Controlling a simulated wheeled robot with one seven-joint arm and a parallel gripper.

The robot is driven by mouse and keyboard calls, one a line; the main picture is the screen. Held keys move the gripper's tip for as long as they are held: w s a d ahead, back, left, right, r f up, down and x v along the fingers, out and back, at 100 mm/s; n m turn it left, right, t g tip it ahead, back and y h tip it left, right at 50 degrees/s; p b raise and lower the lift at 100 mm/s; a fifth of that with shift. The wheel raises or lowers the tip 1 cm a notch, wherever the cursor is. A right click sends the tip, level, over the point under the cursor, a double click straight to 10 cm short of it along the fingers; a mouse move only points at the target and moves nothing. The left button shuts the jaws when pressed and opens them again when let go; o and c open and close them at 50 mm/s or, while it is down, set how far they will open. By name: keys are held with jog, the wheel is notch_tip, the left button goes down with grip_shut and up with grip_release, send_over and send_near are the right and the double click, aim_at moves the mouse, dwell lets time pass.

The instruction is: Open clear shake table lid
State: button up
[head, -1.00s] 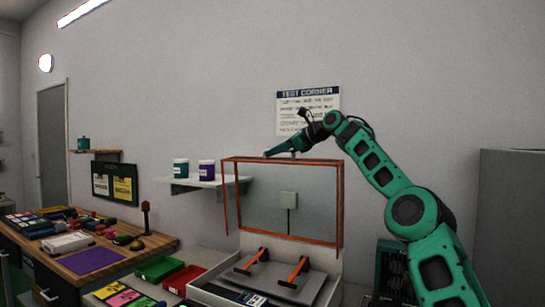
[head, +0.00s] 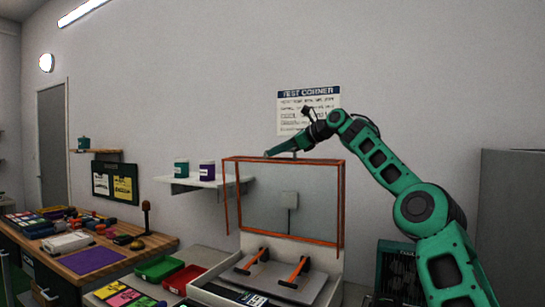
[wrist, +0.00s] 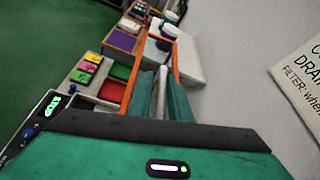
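The clear shake table lid (head: 262,205) has an orange frame and stands raised, close to upright, above the back of the shake table (head: 325,292). Its orange frame also shows in the wrist view (wrist: 175,62). My gripper (head: 268,154) is at the lid's top edge, with its green fingers pointing left. In the wrist view my gripper (wrist: 160,92) has a pale bar, seemingly the lid handle (wrist: 160,88), between its fingers, which look closed against it. The finger contact is small and partly hidden. Two orange-and-black clamps (head: 296,270) sit on the plate under the lid.
A shelf (head: 210,183) with two jars is on the wall left of the lid. Green (head: 158,268) and red (head: 183,279) bins stand left of the shake table. A cluttered wooden bench (head: 140,248) is farther left, and a grey cabinet (head: 512,220) stands at right.

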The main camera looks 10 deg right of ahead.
jog(key=v, duration=0.9)
jog(key=shift+w, duration=0.1)
